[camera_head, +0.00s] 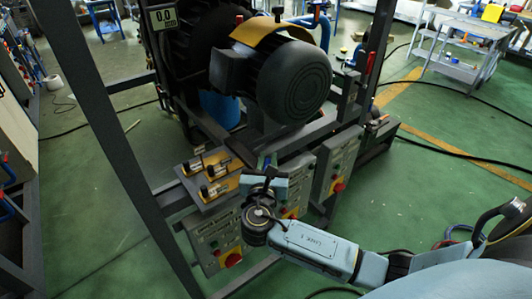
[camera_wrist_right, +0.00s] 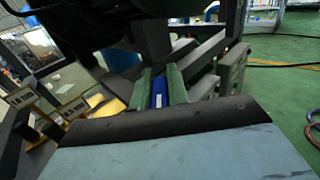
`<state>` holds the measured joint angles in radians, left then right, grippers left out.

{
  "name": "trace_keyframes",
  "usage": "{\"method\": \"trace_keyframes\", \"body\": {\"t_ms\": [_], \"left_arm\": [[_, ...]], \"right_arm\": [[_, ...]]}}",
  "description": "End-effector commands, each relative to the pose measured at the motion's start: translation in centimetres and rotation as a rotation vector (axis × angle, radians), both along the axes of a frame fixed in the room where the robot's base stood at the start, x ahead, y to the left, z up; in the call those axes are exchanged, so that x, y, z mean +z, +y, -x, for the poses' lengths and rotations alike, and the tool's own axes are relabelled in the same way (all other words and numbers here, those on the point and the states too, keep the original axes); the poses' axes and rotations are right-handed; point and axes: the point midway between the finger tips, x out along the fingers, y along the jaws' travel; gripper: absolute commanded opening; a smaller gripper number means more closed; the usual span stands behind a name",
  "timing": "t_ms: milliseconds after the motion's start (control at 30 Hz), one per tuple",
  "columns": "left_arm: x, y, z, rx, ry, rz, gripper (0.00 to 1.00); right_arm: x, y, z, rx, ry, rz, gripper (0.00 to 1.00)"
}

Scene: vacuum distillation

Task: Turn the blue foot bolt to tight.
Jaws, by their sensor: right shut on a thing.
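The blue foot bolt (camera_wrist_right: 158,92) shows in the right wrist view as a short blue upright piece between two green fingers. My right gripper (camera_wrist_right: 159,86) is shut on it, with one finger on each side. In the head view my right gripper (camera_head: 265,163) reaches in from the lower right to the front of the frame, below the motor. There the bolt is mostly hidden by the gripper, and its turn cannot be read. My left gripper is in neither view.
A large black motor (camera_head: 289,80) with a yellow cover sits just above the gripper. Control boxes with red knobs (camera_head: 339,187) hang close by on the frame. Labelled yellow-and-metal parts (camera_head: 213,191) are to the left. A dark frame post (camera_head: 107,130) stands further left. Green floor is open around.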

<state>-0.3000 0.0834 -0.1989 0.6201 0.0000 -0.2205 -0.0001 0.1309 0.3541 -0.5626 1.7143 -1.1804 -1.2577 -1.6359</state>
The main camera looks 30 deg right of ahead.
Motion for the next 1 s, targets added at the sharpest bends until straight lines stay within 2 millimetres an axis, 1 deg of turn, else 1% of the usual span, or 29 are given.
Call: {"method": "trace_keyframes", "body": {"t_ms": [33,200,500,700,1000], "left_arm": [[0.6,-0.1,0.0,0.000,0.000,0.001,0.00],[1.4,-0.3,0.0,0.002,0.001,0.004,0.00],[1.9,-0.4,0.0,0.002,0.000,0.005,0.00],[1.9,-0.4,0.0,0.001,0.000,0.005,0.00],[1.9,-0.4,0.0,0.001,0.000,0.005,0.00]], "right_arm": [[0.2,0.1,0.0,-0.045,0.001,-0.005,0.00],[0.2,-0.1,0.2,-0.206,0.002,-0.004,0.00],[0.1,-0.4,0.5,-0.462,0.000,-0.001,0.00],[0.0,-0.5,0.8,-0.586,0.000,-0.001,0.00],[0.0,-0.7,1.0,-0.681,-0.001,0.001,0.00]]}}
